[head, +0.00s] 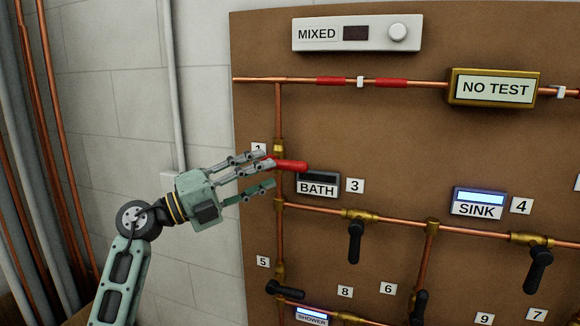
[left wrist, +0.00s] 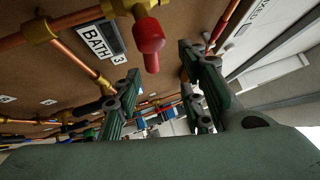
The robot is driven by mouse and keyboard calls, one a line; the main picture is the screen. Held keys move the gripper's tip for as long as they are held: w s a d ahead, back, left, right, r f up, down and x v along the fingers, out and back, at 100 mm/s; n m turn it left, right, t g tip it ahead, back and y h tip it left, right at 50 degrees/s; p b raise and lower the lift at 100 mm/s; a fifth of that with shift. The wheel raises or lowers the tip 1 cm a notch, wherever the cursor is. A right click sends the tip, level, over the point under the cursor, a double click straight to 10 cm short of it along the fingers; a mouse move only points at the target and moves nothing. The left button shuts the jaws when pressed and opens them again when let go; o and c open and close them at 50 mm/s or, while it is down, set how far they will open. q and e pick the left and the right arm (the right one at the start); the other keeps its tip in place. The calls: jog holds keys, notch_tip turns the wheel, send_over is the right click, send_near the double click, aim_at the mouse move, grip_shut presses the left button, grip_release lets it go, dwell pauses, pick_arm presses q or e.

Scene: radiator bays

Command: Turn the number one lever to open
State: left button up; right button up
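The number one lever (head: 290,166) is a red handle on a brass valve (head: 279,148) on the vertical copper pipe at the board's upper left. It lies roughly horizontal, pointing right, across the pipe. The number 1 label (head: 258,148) is left of the valve, partly covered by a finger. My left gripper (head: 268,174) is in front of the lever, its fingers spread and pointing right. In the left wrist view the red lever (left wrist: 149,40) lies ahead, between the lines of the open fingers (left wrist: 160,72); I see no grip on it. My right gripper is out of view.
The BATH display (head: 318,185) is just below the lever, dark. Black levers sit at the lower pipes, such as one under the label 3 branch (head: 356,243). The SINK display (head: 479,204) is lit. Bare wall (head: 120,110) lies left of the board.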

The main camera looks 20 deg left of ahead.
aim_at(283, 167)
pick_arm(q)
jog(key=shift+w+a+g+y, duration=0.2)
jog(key=shift+w+g+y, duration=0.15)
jog(key=shift+g+y, duration=0.05)
jog(key=p+x, duration=0.3)
jog(key=x, duration=0.3)
jog(key=shift+w+d, duration=0.1)
jog(key=shift+d, duration=0.1)
jog(key=shift+w+d+f+m, duration=0.1)
jog(key=shift+w+d+m, duration=0.2)
jog(key=shift+d, duration=0.05)
jog(key=shift+f, duration=0.1)
grip_shut()
jog(key=shift+f, duration=0.1)
